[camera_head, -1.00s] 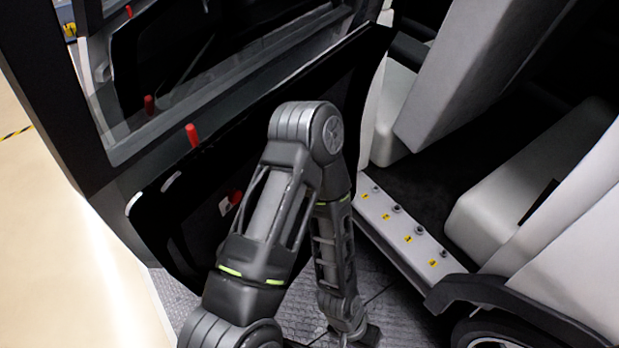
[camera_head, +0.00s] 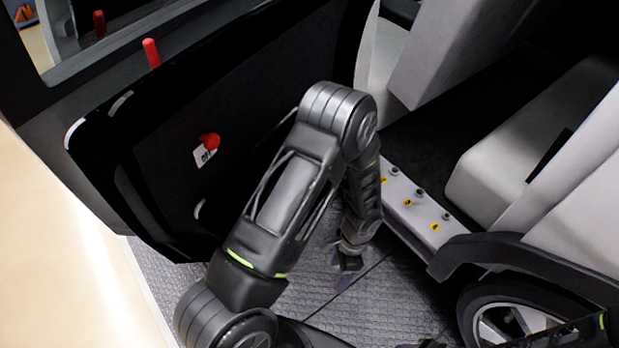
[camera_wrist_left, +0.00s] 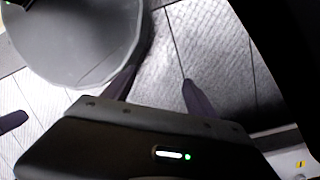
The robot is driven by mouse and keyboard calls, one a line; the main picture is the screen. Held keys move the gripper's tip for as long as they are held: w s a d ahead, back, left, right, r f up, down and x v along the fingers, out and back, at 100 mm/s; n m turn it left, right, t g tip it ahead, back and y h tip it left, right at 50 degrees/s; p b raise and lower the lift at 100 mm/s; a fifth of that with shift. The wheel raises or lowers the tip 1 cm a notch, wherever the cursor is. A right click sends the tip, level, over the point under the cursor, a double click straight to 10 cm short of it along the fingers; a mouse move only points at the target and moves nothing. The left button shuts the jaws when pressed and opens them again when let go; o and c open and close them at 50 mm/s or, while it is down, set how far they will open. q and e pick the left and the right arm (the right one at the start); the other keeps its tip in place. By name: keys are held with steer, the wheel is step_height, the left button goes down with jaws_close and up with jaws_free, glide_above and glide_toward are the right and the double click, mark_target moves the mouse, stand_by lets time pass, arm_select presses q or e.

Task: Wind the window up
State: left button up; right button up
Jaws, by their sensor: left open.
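The open black car door (camera_head: 270,90) fills the upper left of the head view. A red knob (camera_head: 210,141) sits on its inner panel by a small white label (camera_head: 203,156). Part of the window opening (camera_head: 58,40) shows at the upper left; how high the glass stands is hard to tell. My left gripper (camera_head: 346,272) points down over the grey floor, right of and lower than the knob and apart from it. In the left wrist view its two fingers (camera_wrist_left: 157,90) are spread, with only floor between them. My right arm shows only in part at the bottom right; its fingers are unclear.
A red peg (camera_head: 151,53) stands on the door's upper edge. To the right are a sill (camera_head: 415,205) with yellow labels, light seats (camera_head: 535,135) and a wheel (camera_head: 510,320). The textured floor (camera_head: 320,300) between door and car is mostly clear.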

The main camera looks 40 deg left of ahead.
arm_select(q)
steer(key=w+a+f+m+y+b, duration=0.3)
steer(key=w+a, duration=0.3)
steer(key=w+a+r+m+t+y+b, duration=0.1)
steer(key=w+a+r+m+y+b, duration=0.3)
steer(key=w+a+r+y+b, duration=0.45)
steer(key=w+a+r+y, duration=0.1)
steer(key=w+a+r, duration=0.1)
steer(key=w+r, duration=0.3)
step_height(320, 180, up, 4)
steer(key=shift+w+r+m, duration=0.15)
steer(key=shift+w+m, duration=0.15)
steer(key=shift+w, duration=0.05)
arm_select(e)
step_height(320, 180, down, 14)
arm_select(q)
steer(key=shift+a+y, duration=0.1)
steer(key=shift+y, duration=0.15)
arm_select(e)
steer(key=shift+w+f, duration=0.1)
arm_select(q)
steer(key=x, duration=0.7)
steer(key=shift+a+f+b, duration=0.25)
steer(key=shift+b, duration=0.05)
arm_select(e)
steer(key=shift+f, duration=0.55)
arm_select(q)
steer(key=c, duration=1.4)
